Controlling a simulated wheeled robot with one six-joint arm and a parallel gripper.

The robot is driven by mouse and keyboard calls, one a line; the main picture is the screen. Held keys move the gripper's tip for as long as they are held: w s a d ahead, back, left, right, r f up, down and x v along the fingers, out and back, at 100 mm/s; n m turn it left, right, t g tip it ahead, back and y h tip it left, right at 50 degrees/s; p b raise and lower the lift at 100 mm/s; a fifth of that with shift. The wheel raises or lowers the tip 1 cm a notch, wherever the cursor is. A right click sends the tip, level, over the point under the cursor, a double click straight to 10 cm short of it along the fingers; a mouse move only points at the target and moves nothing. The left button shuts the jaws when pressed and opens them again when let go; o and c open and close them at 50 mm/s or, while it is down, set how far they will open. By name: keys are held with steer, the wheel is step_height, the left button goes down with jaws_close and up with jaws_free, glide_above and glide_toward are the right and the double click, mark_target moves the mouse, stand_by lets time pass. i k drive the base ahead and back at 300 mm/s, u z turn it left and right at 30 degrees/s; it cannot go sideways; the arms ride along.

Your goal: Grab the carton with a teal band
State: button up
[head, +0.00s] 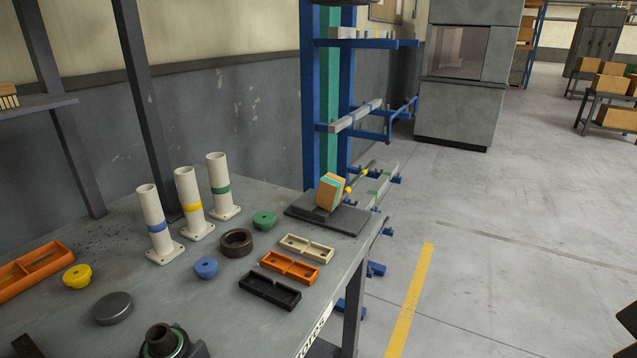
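The carton (330,191) is a small orange-brown box with a teal band around it. It stands, looking somewhat tilted, on a dark flat plate (346,220) at the far right corner of the grey workbench (215,275). Its underside and far side are hidden.
White posts with blue, yellow and green bands (187,205) stand left of the carton. Cream (306,248), orange (290,268) and black (269,290) trays lie nearer. A blue rack (312,100) rises behind. Open floor (500,260) lies right.

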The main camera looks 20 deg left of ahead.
mark_target(330, 186)
steer(key=u, duration=0.7)
steer(key=i, duration=1.05)
steer(key=u, duration=0.8)
